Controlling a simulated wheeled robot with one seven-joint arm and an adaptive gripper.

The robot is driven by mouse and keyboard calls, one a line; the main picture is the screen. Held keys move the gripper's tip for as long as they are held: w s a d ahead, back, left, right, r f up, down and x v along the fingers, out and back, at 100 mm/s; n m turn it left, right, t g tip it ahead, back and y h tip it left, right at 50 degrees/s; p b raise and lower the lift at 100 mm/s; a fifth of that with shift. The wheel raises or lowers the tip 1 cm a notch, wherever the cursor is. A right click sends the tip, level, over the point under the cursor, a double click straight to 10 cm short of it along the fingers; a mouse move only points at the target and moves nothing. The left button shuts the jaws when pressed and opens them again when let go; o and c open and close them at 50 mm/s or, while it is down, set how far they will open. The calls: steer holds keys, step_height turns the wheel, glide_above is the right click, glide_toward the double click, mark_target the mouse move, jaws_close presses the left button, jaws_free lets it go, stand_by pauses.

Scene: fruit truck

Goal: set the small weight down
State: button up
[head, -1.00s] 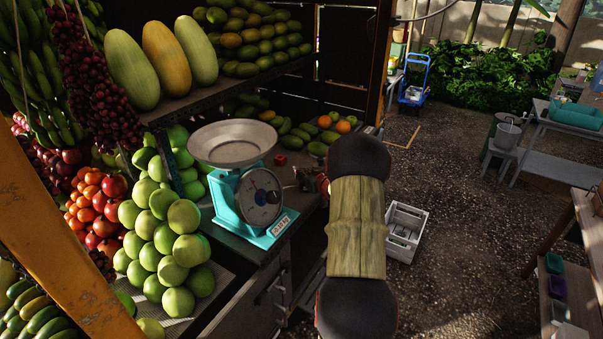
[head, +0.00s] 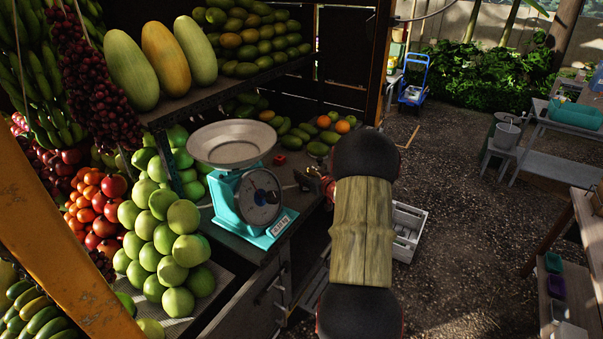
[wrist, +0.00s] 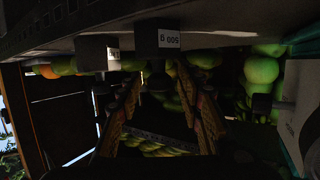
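In the wrist view, which shows the counter upside down, a dark block weight labelled 500 g (wrist: 158,46) stands on the counter with its knob lying between my fingertips. A second dark weight (wrist: 97,53) with a pale label stands beside it; its marking is not readable. I cannot tell which is the small weight. My gripper (wrist: 160,75) is open, its two fingers apart on either side of the knob, with no clear contact. In the head view my gripper (head: 326,186) is at the counter's right edge, partly hidden by my arm; the weights there are small and dark.
A turquoise scale (head: 250,205) with an empty metal pan (head: 232,144) stands left of my gripper. Green fruit (head: 165,225) is piled further left. A small red object (head: 280,160) lies behind the scale. A grey crate (head: 408,225) is on the ground at right.

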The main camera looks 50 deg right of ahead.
steer(key=v, duration=0.8)
steer(key=shift+s+a+r, duration=0.1)
steer(key=shift+s, duration=0.15)
